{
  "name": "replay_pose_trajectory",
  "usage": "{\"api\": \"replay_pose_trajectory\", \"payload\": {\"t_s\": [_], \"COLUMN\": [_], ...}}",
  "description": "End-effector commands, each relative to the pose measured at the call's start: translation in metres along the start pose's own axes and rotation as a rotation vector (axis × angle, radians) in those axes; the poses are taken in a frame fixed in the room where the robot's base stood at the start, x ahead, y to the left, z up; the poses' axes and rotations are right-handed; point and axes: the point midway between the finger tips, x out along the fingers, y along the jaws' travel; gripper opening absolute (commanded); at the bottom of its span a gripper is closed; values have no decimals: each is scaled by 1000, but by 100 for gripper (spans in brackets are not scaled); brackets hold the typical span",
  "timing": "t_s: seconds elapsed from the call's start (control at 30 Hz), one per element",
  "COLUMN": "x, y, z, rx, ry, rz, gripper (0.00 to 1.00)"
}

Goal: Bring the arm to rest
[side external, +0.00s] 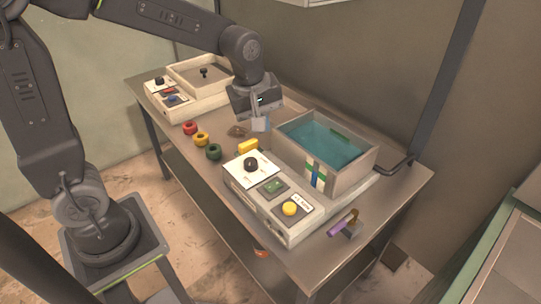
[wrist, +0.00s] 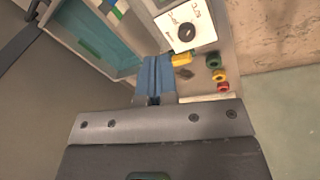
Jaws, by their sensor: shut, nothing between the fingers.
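My gripper (side external: 260,125) hangs from my bent arm above the middle of the metal table (side external: 409,191), behind the yellow block and to the left of the open box with the teal inside. Its fingers are shut and hold nothing. In the wrist view the closed blue-grey fingers (wrist: 155,78) point toward the table between the box and the coloured rings. I cannot tell the exact height of the fingertips above the table.
The teal-lined box (side external: 345,181) and a control panel (side external: 235,187) with knob and yellow button stand near my gripper. A yellow block (side external: 248,146), red, yellow and green rings (side external: 201,139), a second panel (side external: 200,105) and a purple-handled item (side external: 342,222) lie around.

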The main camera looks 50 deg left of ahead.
Motion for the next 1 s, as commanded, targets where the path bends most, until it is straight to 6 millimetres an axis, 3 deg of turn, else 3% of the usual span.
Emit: {"api": "replay_pose_trajectory", "payload": {"t_s": [0.03,0.2,0.33,0.5,0.7,1.0], "x": [-18,-58,-77,-87,-88,-88], "y": [-12,-54,-87,-119,-132,-133], "z": [4,19,31,43,48,48], "rx": [102,488,769,1043,1178,1186], "ry": [15,74,136,209,247,248], "rz": [33,103,142,163,167,166], "gripper": [0,0,0,0,0,0]}}
